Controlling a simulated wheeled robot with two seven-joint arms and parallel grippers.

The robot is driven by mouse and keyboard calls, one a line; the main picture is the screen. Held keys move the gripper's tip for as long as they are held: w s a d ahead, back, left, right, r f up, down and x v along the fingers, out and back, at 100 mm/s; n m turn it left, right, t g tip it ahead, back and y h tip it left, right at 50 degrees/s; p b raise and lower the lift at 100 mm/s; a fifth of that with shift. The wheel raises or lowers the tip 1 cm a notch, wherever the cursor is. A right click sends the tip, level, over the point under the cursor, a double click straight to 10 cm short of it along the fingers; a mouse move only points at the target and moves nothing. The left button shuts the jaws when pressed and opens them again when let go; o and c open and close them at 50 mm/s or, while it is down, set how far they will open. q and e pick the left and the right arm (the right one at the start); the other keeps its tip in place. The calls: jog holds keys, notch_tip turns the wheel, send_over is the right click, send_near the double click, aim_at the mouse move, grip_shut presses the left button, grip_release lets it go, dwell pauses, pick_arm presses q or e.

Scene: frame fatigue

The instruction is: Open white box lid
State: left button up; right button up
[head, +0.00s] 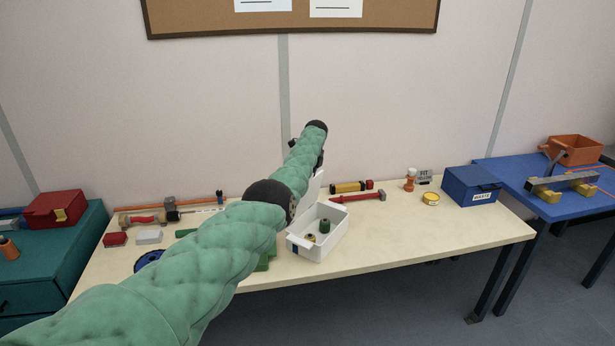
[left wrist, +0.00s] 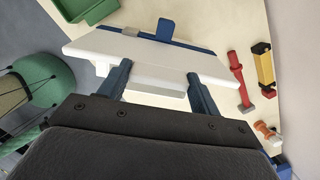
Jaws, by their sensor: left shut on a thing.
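The white box (head: 312,248) stands on the pale workbench, with small round items inside, one dark green (head: 324,226). Its white lid (head: 315,188) is raised at the back of the box, partly hidden behind my left arm. In the left wrist view the lid (left wrist: 110,44) spans the space before my left gripper (left wrist: 158,80). The two dark blue fingers are shut on the lid, at a white block-like part of it (left wrist: 157,92). In the head view my left forearm hides most of this gripper. My right gripper is in neither view.
To the right lie a red-handled tool (head: 358,197), a yellow-and-black tool (head: 348,187), a yellow round tin (head: 430,198) and a blue box (head: 470,186). A green tray (head: 263,265) is partly behind my arm. The bench (head: 400,235) is clear at front right.

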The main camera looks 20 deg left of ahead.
pick_arm(q)
jog(key=shift+a, duration=0.3)
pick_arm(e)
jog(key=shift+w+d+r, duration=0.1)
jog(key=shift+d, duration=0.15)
pick_arm(q)
jog(key=shift+d, duration=0.15)
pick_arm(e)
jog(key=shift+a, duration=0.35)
pick_arm(q)
jog(key=o, duration=1.4)
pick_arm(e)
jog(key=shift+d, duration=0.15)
